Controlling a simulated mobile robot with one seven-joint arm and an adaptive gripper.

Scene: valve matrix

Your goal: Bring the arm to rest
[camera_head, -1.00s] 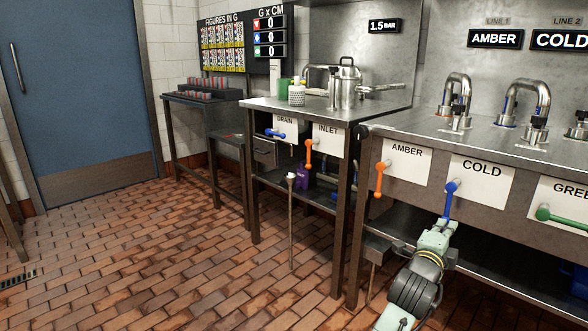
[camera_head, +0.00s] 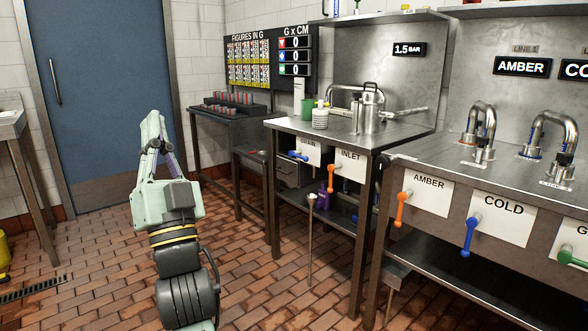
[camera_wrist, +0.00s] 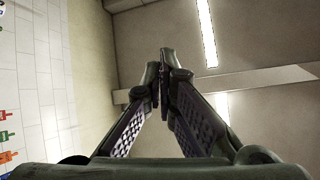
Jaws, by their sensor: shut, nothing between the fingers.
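My gripper (camera_head: 153,128) is raised upright over the open floor at the left of the head view, in front of the blue door. It is clear of the benches and valves. In the wrist view my gripper (camera_wrist: 161,62) points up toward the ceiling, with its two fingertips together and nothing between them.
The blue door (camera_head: 100,90) stands behind my arm. To the right are a steel bench (camera_head: 405,140) with a pot, and a counter with an orange AMBER handle (camera_head: 402,208), a blue COLD handle (camera_head: 468,238) and a green handle (camera_head: 570,259). A wooden-legged table (camera_head: 30,180) stands far left.

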